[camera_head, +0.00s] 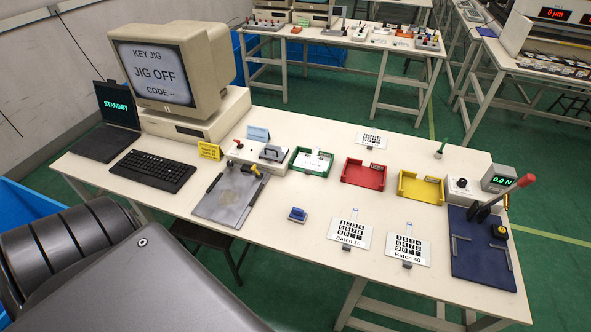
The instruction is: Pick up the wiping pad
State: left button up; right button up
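A small blue block (297,215), which looks like the wiping pad, lies on the white table (270,243) near its front edge. It sits right of the grey metal plate jig and left of the Batch 30 card. Nothing touches it. Neither of my grippers is in view; only a large dark grey part of my own body fills the lower left corner.
A metal plate jig (225,205) lies left of the pad. The Batch 30 card (350,235) and Batch 40 card (408,250) lie right. Green (296,168), red (350,175) and yellow (408,193) trays stand behind. A blue press base (480,270) is far right.

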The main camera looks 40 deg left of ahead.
aim_at(297, 215)
jog(key=k, duration=0.25)
jog(key=u, duration=0.5)
jog(key=i, duration=0.35)
jog(key=u, duration=0.6)
